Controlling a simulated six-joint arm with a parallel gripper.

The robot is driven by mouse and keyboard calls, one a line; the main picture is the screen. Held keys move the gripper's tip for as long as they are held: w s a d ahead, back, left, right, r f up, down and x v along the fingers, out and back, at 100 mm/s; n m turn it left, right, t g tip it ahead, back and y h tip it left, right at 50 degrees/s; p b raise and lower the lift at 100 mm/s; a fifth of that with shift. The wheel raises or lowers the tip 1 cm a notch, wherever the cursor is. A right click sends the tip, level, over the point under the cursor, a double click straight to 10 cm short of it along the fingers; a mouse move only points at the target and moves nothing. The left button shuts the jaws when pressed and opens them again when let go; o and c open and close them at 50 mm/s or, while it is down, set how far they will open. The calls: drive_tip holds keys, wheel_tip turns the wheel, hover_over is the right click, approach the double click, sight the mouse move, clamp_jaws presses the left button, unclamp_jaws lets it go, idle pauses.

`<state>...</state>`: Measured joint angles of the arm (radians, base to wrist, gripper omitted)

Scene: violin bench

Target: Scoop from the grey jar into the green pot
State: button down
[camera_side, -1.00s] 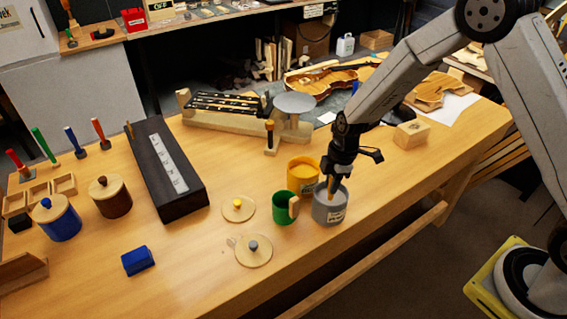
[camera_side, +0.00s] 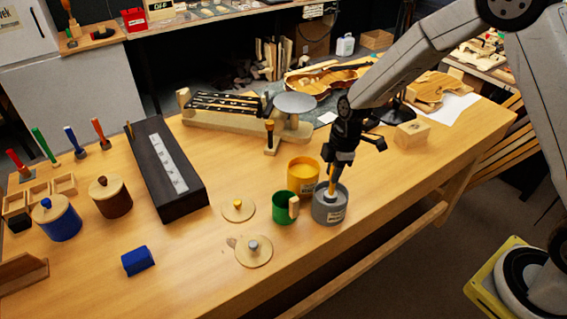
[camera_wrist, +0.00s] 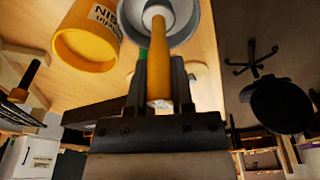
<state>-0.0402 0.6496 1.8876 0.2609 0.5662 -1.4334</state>
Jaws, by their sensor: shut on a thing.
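The grey jar (camera_side: 329,213) stands open at the bench's front edge, and its rim and inside show in the wrist view (camera_wrist: 192,36). My gripper (camera_side: 338,158) is above the jar, shut on a scoop with a yellow handle (camera_side: 332,178). The handle also shows between the fingers in the wrist view (camera_wrist: 158,62). The scoop's pale lower end (camera_wrist: 155,15) is at the jar's mouth; its depth inside is hard to tell.
A yellow jar (camera_side: 303,174) stands close behind the pot and the grey jar. Two round wooden lids, one yellow-knobbed (camera_side: 238,209) and one grey-knobbed (camera_side: 253,250), lie to the left.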

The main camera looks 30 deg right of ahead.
drive_tip(key=shift+r, duration=5)
drive_tip(key=shift+a, duration=0.1)
drive_tip(key=w+a+f, duration=0.2)
drive_tip(key=w+a, duration=0.3)
drive_tip(key=a, duration=0.6)
drive_tip(key=shift+w+a+f, duration=0.25)
drive_tip(key=shift+w+f, duration=0.1)
drive_tip(key=shift+f, duration=0.05)
drive_tip(key=shift+f, duration=0.2)
drive_tip(key=w+d+f+g+y, duration=0.1)
drive_tip(key=d+f+g+y, duration=0.1)
drive_tip(key=d+f+y, duration=0.4)
drive_tip(key=shift+w+f+y, duration=0.2)
drive_tip(key=shift+w+y, duration=0.05)
drive_tip(key=shift+y, duration=1.55)
drive_tip(key=shift+d, duration=0.1)
